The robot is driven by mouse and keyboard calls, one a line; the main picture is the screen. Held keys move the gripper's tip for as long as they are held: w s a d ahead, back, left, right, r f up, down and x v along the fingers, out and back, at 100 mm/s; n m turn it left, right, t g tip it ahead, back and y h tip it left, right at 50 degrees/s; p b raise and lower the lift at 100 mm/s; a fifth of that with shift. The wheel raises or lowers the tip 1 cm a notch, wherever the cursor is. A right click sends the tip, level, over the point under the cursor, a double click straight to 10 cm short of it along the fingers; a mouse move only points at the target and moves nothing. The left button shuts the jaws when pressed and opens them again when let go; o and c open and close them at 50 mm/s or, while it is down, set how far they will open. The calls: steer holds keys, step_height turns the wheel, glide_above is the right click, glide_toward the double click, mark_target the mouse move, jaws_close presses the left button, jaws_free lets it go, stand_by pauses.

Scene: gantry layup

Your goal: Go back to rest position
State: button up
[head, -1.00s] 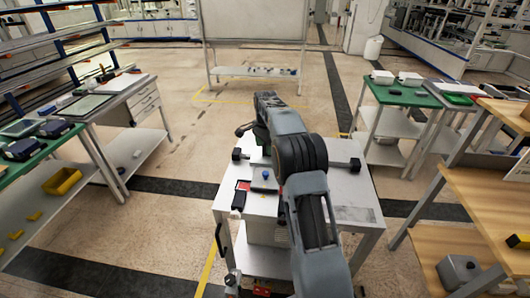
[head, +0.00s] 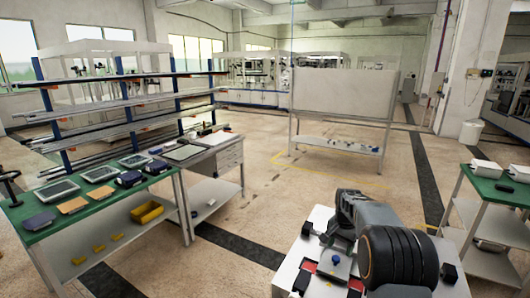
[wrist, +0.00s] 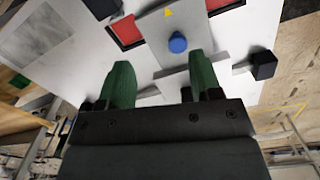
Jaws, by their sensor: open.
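My gripper (wrist: 160,85) shows in the wrist view with its two green fingers apart and nothing between them. Beyond the fingertips is a grey plate with a blue knob (wrist: 178,43), on a white table. The knob is apart from the fingers in the picture. In the head view my arm is folded over the white table (head: 318,222) at the lower right. The blue knob (head: 336,260) shows there to the left of my arm.
A green-topped bench (head: 150,190) with tablets and a yellow bin (head: 146,213) stands at the left. A bar rack (head: 125,85) is behind it. A whiteboard stand (head: 340,100) is at the back. Another green-topped table (head: 490,186) is at the right. The middle floor is clear.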

steer(key=s+a+r+n+t, duration=0.1)
steer(key=s+a+r+n, duration=0.2)
steer(key=s, duration=0.6)
steer(key=s+a+r+n+t, duration=0.2)
steer(key=s+a+r+n, duration=0.1)
steer(key=s, duration=0.7)
steer(key=s+a+r+n+t, duration=0.1)
steer(key=s+a+r+n, duration=0.1)
steer(key=s, duration=0.7)
steer(key=shift+s+a+r+n, duration=0.15)
steer(key=shift+a+r+n, duration=0.3)
steer(key=shift+a, duration=0.55)
steer(key=shift+c, duration=0.4)
